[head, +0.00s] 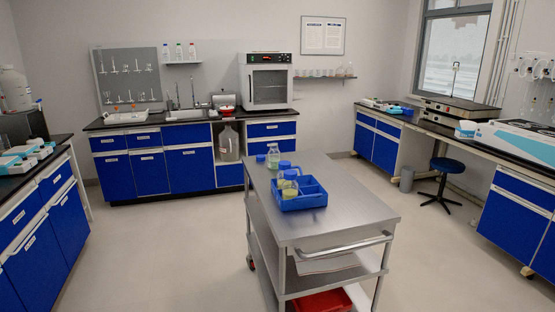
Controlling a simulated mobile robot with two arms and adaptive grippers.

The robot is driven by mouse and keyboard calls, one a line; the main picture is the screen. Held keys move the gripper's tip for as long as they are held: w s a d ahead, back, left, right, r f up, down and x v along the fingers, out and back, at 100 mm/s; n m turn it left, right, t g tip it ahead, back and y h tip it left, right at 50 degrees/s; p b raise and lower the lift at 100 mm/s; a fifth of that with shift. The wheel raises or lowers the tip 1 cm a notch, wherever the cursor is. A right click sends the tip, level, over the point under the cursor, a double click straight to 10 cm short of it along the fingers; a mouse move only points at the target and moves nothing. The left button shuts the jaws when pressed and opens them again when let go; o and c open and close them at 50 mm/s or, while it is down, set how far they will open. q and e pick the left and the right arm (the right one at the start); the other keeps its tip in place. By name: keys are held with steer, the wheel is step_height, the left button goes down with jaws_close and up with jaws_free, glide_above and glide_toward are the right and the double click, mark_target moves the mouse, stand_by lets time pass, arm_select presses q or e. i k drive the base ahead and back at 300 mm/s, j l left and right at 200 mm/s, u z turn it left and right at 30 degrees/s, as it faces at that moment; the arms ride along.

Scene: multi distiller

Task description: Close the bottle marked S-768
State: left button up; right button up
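A small group of bottles stands on and in a blue compartment tray (309,201) on the steel cart. A clear glass bottle (273,159) stands at the back of the group with no blue cap visible on it. A loose-looking blue cap (260,158) lies on the cart top to its left. Two blue caps show just behind and over the tray, a rear cap (284,165) and a front cap (290,174). A bottle with yellowish contents (290,190) sits in the tray's left side. No label is legible, so I cannot tell which bottle is S-768. Neither gripper is in view.
The steel cart (350,213) stands in mid-room, its front top clear, with a push handle (345,243) and a red bin (320,302) below. Open floor lies around it. A stool (447,166) stands to the right. Blue-fronted counters line the walls.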

mark_target(274, 155)
steer(key=i+j+z, duration=0.15)
steer(key=z, duration=0.35)
steer(key=i+j+z, duration=0.2)
steer(key=z, duration=0.3)
steer(key=i+j+z, duration=0.15)
steer(key=j, duration=0.4)
steer(key=i+j+z, duration=0.2)
steer(key=j, duration=0.35)
steer(key=i+j+z, duration=0.15)
steer(key=j, duration=0.45)
steer(key=j+z, duration=0.2)
steer(key=j, duration=0.4)
steer(key=i+j, duration=0.1)
steer(key=j, duration=0.55)
steer(key=i+j, duration=0.1)
steer(key=j, duration=0.55)
steer(key=i+j, duration=0.1)
steer(key=j, duration=0.55)
steer(key=i+j, duration=0.15)
steer(key=j, duration=0.5)
